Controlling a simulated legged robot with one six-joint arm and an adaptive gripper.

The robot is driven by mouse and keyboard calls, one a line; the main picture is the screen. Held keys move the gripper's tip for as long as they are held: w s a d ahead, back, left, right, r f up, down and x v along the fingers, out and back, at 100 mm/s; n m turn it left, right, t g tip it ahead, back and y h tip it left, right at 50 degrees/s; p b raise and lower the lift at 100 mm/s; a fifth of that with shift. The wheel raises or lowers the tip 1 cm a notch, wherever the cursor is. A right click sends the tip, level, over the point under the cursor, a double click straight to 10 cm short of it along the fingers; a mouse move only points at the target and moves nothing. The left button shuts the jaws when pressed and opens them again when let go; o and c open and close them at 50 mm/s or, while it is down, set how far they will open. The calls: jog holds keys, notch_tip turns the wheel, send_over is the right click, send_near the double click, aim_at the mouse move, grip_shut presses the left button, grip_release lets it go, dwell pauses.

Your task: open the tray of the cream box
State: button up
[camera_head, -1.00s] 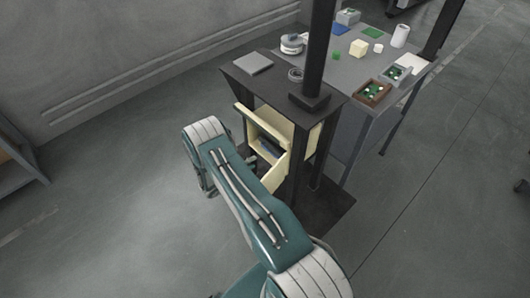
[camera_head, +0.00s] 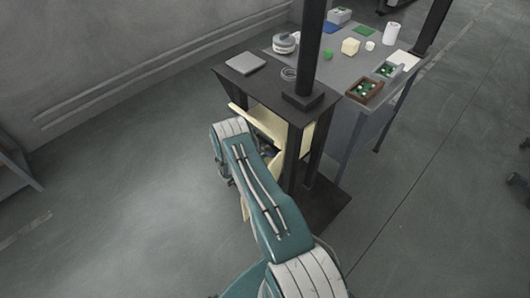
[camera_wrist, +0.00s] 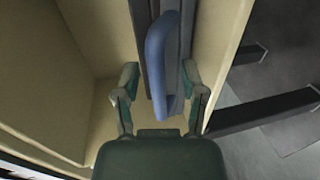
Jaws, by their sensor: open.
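The cream box (camera_head: 265,122) sits under the dark tabletop of a stand in the head view. My arm covers much of its open front, and the tray inside is hidden there. In the wrist view the cream walls (camera_wrist: 72,110) rise at left and right. Between them is a dark grey tray front (camera_wrist: 188,45) with a blue upright handle (camera_wrist: 160,60). My gripper (camera_wrist: 160,88) is open, its fingers on either side of the handle's lower part. I see gaps on both sides, so the fingers are apart from it.
Dark posts (camera_head: 296,150) stand right beside the box. A grey table (camera_head: 330,85) behind them holds several small items. Another dark bar (camera_wrist: 265,110) crosses the wrist view at right.

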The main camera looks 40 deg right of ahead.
grip_shut()
jog(key=f+v, duration=0.3)
jog(key=v, duration=1.3)
jog(key=shift+s+a+f, duration=0.25)
jog(key=shift+a, duration=0.25)
jog(key=shift+c, duration=0.6)
grip_release()
jog(key=shift+o, duration=0.6)
jog(key=shift+w, duration=0.1)
jog(key=shift+r, duration=0.1)
